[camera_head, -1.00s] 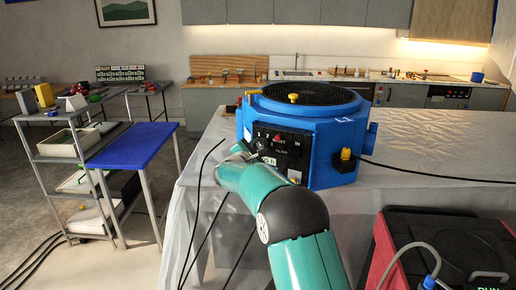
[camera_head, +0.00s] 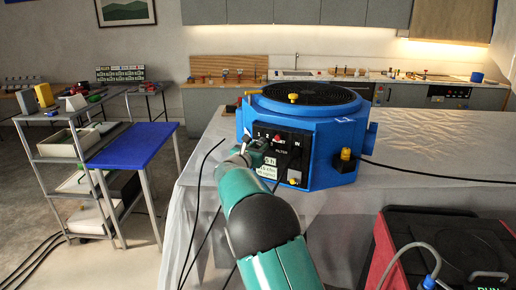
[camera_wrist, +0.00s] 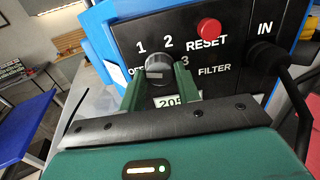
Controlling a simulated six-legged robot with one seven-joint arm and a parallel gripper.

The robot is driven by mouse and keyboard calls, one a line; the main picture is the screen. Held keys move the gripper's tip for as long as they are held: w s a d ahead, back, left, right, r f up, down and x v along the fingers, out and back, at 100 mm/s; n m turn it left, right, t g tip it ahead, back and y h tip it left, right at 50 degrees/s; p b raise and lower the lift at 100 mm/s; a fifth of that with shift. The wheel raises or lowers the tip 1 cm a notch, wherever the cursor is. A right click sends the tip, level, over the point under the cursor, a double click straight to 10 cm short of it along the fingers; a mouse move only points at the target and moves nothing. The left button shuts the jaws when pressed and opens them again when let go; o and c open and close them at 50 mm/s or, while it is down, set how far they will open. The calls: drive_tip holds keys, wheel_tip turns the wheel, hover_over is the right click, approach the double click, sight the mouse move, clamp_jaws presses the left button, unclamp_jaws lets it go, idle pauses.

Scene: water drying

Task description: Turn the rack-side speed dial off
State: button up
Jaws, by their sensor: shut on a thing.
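A blue machine (camera_head: 325,150) with a round dark grille on top stands on the covered table. Its black control panel (camera_wrist: 232,45) faces me. In the wrist view the speed dial (camera_wrist: 159,68) is a dark knob with a grey face, with OFF, 1, 2 and 3 printed around it. I cannot tell for sure which mark it points to. My gripper (camera_wrist: 160,88) is shut on the dial, one green finger on each side. In the head view my gripper (camera_head: 256,150) is at the panel's left part and hides the dial.
A red RESET button (camera_wrist: 208,30) sits just right of and above the dial. A black cable plug (camera_wrist: 268,58) is under IN at the right. A yellow-topped fitting (camera_head: 346,154) is on the machine's right side. A red-and-black case (camera_head: 440,235) stands at the front right.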

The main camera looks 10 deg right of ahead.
drive_tip(key=shift+n, duration=1.4)
drive_tip(key=o, duration=1)
drive_tip(key=shift+c, duration=0.2)
drive_tip(key=v, duration=1.4)
